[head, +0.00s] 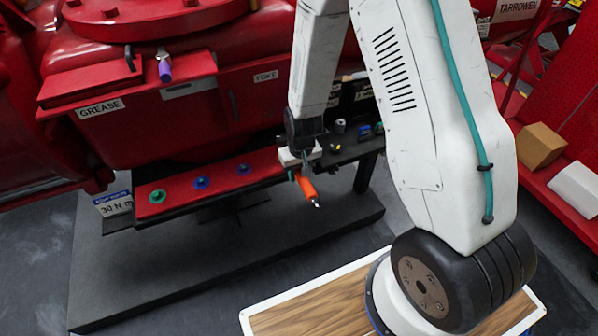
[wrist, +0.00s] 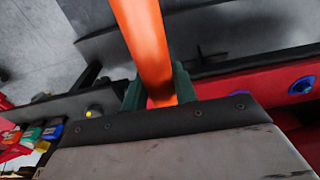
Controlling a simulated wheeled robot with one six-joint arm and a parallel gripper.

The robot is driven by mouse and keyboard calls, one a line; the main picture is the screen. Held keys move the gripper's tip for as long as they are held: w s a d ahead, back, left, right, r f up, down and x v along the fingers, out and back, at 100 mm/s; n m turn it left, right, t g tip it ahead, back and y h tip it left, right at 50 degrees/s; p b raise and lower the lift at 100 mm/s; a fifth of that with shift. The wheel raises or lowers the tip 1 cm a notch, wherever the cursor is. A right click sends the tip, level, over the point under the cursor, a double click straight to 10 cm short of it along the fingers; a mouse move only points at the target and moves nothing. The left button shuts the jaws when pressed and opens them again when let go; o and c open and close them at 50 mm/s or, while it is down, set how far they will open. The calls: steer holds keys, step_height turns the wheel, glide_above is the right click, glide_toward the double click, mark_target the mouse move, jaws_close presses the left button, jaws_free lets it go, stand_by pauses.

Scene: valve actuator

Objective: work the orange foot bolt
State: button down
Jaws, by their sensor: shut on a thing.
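My gripper (head: 299,172) is shut on an orange rod-like tool (head: 308,188) with a small silver tip. The tool points down and to the right in the head view, in the air in front of the red foot rail (head: 222,180). In the wrist view the orange tool (wrist: 146,40) runs up between the dark green fingers (wrist: 158,94). The rail carries a green ring-shaped bolt (head: 157,197), a blue one (head: 201,183) and another blue one (head: 243,169). I cannot make out an orange bolt on the rail; my gripper and arm hide its right end.
A sign reading 30 N m (head: 114,203) hangs at the rail's left end. A dark tool shelf (head: 345,150) with small items is behind my gripper. A purple-handled lever (head: 164,70) stands on the red body above. The grey plinth (head: 200,255) below is clear.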

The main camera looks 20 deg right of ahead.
steer(key=shift+f, duration=1)
steer(key=shift+w+a+m, duration=0.15)
steer(key=shift+a+m, duration=0.85)
steer(key=shift+a, duration=0.2)
steer(key=shift+w+a+m, duration=0.2)
steer(key=shift+a+m, duration=0.35)
steer(key=shift+a, duration=0.05)
steer(key=shift+w+a+m, duration=0.15)
steer(key=shift+a+m, duration=0.4)
steer(key=shift+a, duration=0.15)
steer(key=shift+w+a+m+h, duration=0.15)
steer(key=shift+w+a+m, duration=0.15)
steer(key=shift+a+m, duration=0.25)
steer(key=shift+w+a+m+h, duration=0.15)
steer(key=shift+w+a+m, duration=0.1)
steer(key=shift+a+m, duration=0.25)
